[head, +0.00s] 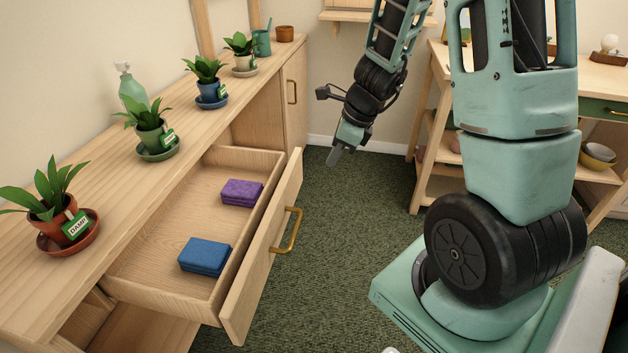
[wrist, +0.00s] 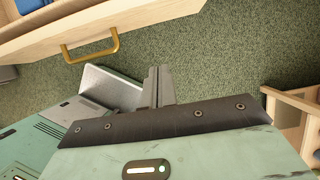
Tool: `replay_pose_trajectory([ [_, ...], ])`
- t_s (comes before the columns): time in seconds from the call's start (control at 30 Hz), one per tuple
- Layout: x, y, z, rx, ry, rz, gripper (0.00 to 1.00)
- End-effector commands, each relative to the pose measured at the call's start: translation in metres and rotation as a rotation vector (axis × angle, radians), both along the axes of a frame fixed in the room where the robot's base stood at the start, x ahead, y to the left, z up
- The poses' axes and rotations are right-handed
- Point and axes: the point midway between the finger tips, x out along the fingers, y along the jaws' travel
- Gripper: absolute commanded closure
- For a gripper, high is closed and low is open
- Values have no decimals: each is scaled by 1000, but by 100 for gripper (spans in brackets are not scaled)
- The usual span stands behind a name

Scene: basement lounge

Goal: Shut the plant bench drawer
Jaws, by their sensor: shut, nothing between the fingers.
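The plant bench (head: 185,131) runs along the left wall in the head view. Its drawer (head: 186,225) is pulled well out and holds a purple folded cloth (head: 241,192) and a blue folded cloth (head: 204,256). The drawer front (head: 262,255) carries a brass handle (head: 287,229). The handle also shows at the upper left of the wrist view (wrist: 92,48), with a sliver of blue cloth above. My gripper (head: 334,158) is shut and empty, pointing down over the carpet. It is apart from the drawer, beyond its far front corner. Its fingers show in the wrist view (wrist: 157,86).
Several potted plants stand on the bench top, including one in a terracotta pot (head: 66,226). A cupboard door (head: 295,95) is closed at the far end. A wooden table with shelves (head: 432,110) stands at right. Green carpet (head: 340,230) between them is clear.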

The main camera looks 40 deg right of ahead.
Motion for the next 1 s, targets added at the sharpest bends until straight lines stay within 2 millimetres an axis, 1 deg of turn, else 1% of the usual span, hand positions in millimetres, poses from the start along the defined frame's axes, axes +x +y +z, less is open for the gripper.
replay_pose_trajectory([
  [0.4,23,20,-79,2,3,11,100],
  [0.5,29,26,-92,1,1,12,100],
  [0.53,35,30,-85,0,-1,16,100],
  [0.7,51,43,-84,0,0,15,100],
  [0.83,57,47,-85,0,0,12,100],
  [1.0,59,48,-85,0,0,12,100],
])
